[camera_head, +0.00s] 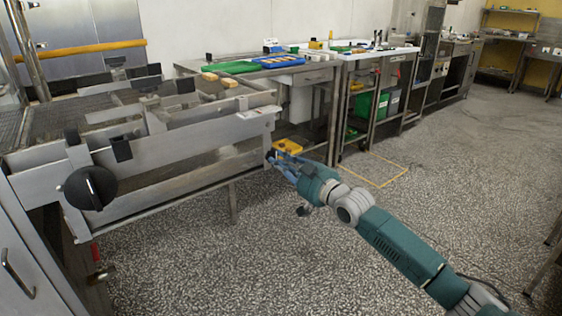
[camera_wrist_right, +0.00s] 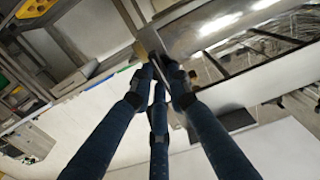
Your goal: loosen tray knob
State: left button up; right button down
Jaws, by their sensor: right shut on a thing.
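My right gripper (camera_head: 275,160) reaches in from the lower right to the right end of the steel enrober machine (camera_head: 190,148). Its blue fingers are closed together around a small dark tray knob (camera_head: 269,154) at the end of the machine's side panel. The fingers hide most of the knob. In the right wrist view, the three fingers of the right gripper (camera_wrist_right: 163,68) converge at the machine's metal frame (camera_wrist_right: 255,75), and the knob between them is hard to make out. My left gripper is not in view.
A large black round knob (camera_head: 90,188) sits on the machine's near left side. A yellow object (camera_head: 287,146) is just behind the gripper. A steel table (camera_head: 325,75) with blue and green trays stands behind. The speckled floor (camera_head: 240,265) in front is clear.

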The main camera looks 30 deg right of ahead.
jog(key=shift+f, duration=0.1)
jog(key=c, duration=1.7)
grip_release()
jog(key=shift+o, duration=0.2)
jog(key=shift+s, duration=0.1)
jog(key=s+d, duration=0.1)
jog(key=s, duration=1.1)
jog(key=shift+w, duration=0.1)
